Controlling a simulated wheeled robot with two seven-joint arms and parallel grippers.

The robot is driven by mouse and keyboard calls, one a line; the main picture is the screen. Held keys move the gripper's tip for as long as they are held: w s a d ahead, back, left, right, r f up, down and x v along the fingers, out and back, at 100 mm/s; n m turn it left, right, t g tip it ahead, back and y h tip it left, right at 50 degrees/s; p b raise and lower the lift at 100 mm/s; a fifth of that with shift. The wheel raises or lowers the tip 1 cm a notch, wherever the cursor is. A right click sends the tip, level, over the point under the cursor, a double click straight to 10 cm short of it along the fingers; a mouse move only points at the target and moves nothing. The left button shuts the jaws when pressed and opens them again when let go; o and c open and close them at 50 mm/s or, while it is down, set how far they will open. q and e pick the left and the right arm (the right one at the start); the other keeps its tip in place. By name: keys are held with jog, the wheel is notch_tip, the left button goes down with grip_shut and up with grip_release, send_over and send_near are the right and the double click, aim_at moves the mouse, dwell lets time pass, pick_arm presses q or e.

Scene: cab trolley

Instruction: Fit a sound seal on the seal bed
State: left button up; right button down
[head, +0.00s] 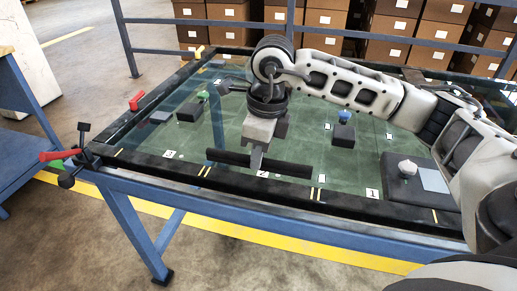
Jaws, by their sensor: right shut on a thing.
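My right gripper (258,158) reaches in from the right and points down over the front part of the trolley. It is shut on a long straight black strip (287,168), which looks like the seal. The strip lies crosswise in the jaws, over the label 2 at the front edge. Whether it touches the surface below cannot be told. A black rail (235,186) with yellow marks runs along the trolley's front edge; it may be the seal bed, but I cannot tell for certain. The strip's condition cannot be judged. My left gripper is not in view.
The green top holds blocks with a green knob (203,95), a blue knob (344,116) and a white knob (407,168). A blue railing (350,35) and cartons (395,50) stand behind.

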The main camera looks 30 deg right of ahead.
jog(key=shift+f+b, duration=0.9)
jog(key=shift+f, duration=0.45)
jog(key=shift+f+b, duration=0.35)
jog(key=shift+f, duration=0.05)
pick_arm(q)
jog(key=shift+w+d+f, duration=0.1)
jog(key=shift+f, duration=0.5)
pick_arm(e)
jog(key=shift+f, duration=0.2)
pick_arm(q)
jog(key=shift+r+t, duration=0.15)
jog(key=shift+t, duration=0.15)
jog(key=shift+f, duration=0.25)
pick_arm(e)
jog(key=shift+f, duration=0.1)
jog(key=c, duration=1.3)
grip_release()
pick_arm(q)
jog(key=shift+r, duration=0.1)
